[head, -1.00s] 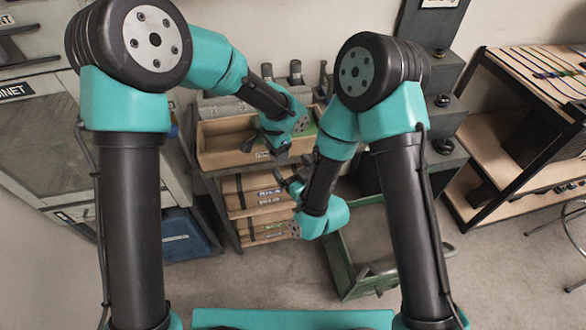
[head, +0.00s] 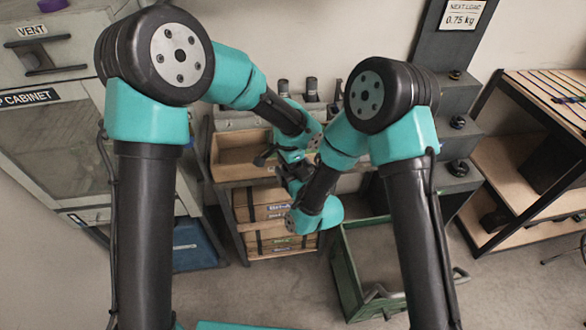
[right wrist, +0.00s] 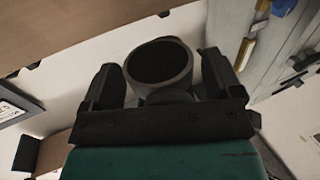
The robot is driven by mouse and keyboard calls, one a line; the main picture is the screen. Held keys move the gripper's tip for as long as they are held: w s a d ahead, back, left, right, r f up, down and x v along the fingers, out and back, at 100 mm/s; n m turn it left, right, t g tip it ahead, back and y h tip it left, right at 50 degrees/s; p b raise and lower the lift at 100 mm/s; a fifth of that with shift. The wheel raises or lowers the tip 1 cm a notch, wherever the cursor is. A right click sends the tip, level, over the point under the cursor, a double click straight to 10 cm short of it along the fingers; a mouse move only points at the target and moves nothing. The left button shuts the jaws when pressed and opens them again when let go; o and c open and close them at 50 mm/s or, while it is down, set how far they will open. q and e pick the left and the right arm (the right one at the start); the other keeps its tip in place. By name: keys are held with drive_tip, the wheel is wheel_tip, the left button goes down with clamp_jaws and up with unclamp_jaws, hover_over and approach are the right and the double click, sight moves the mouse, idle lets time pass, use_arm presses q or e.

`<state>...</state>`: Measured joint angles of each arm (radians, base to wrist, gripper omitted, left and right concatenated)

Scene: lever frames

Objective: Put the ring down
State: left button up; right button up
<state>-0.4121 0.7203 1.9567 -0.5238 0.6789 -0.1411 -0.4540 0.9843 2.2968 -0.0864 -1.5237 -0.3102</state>
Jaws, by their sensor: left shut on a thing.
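My left gripper (head: 268,157) is over the wooden open-topped box on the bench, pointing down and to the left. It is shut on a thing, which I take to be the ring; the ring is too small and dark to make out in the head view. My right gripper (right wrist: 165,80) shows in the right wrist view with its dark fingers apart. A round grey hollow part (right wrist: 160,72) shows between these fingers; I cannot tell whether they touch it. In the head view the right gripper is close to the left one and partly hidden.
The wooden box (head: 232,174) stands on a bench with wooden drawers (head: 262,212) below. A green crate (head: 345,275) is on the floor to the right. Dark steps (head: 455,140) and a shelf rack (head: 520,190) stand right. A purple object (head: 52,5) tops the left cabinet (head: 50,130).

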drive_tip(key=c, duration=0.9)
use_arm(q)
drive_tip(key=o, duration=1.1)
use_arm(e)
drive_tip(key=shift+c, duration=0.2)
use_arm(q)
wheel_tip(320, 180, up, 12)
drive_tip(key=shift+r, duration=0.1)
